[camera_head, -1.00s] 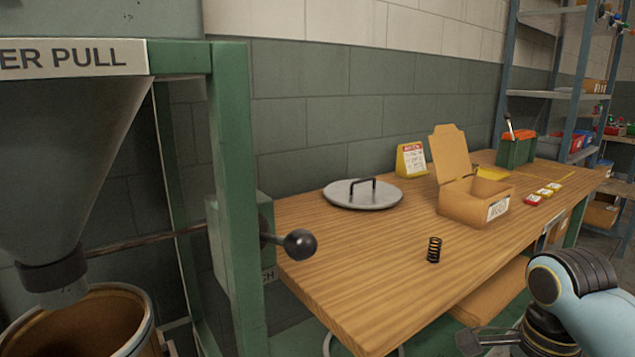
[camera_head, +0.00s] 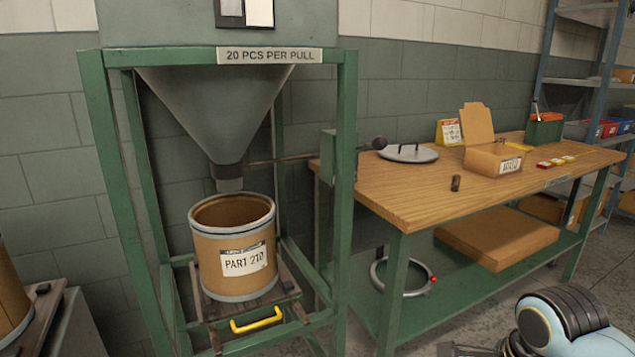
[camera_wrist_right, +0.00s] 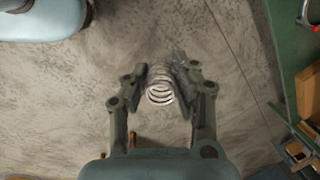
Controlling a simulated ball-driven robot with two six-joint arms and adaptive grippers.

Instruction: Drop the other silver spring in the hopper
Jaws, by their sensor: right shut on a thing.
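The hopper (camera_head: 213,108) is a grey funnel in a green frame under a "20 PCS PER PULL" sign. Its spout (camera_head: 229,183) points down over an open drum; the hopper's upper opening is out of sight. In the right wrist view a silver spring (camera_wrist_right: 160,90) sits between the fingers of my right gripper (camera_wrist_right: 161,76), which is shut on it, above the concrete floor. In the head view only the edge of this gripper shows at the bottom right, well to the right of the hopper. My left gripper is not in view.
A cardboard drum (camera_head: 235,281) marked "PART 210" stands under the spout. A dark spring (camera_head: 455,183) stands on the wooden workbench (camera_head: 405,196), near an open carton (camera_head: 490,163) and a round lid (camera_head: 408,157). A ball-ended lever (camera_head: 379,143) sticks out beside the frame.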

